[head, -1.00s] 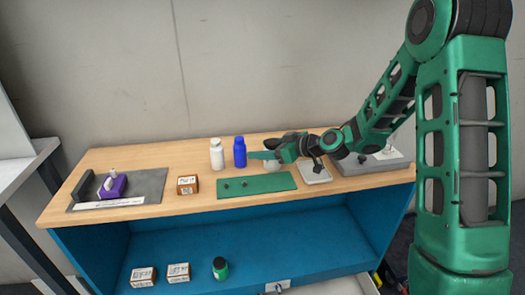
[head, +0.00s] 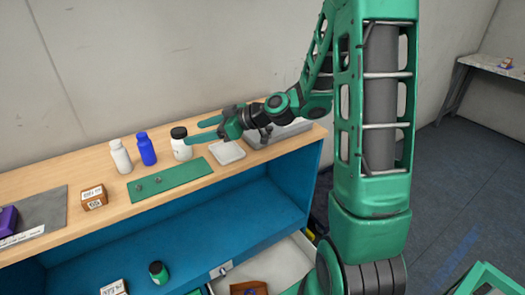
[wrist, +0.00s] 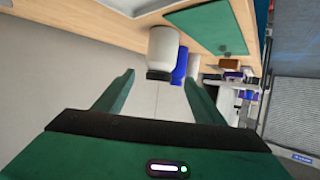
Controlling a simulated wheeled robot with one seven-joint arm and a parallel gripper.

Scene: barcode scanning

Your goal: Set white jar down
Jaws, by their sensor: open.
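The white jar (head: 182,148) with a black lid stands upright on the wooden bench top, right of the blue bottle (head: 146,149). It also shows in the wrist view (wrist: 162,50), upside down in the picture, beyond my fingertips. My gripper (head: 206,130) is open and empty, just right of the jar in the head view. In the wrist view a clear gap shows between my two fingers (wrist: 156,88), with nothing between them.
A white bottle (head: 120,157) stands left of the blue bottle. A green mat (head: 172,178) with small knobs lies in front of the jar, and a pale tray (head: 228,152) lies to the right. A brown box (head: 94,197) sits further left. The blue shelf (head: 190,233) is below.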

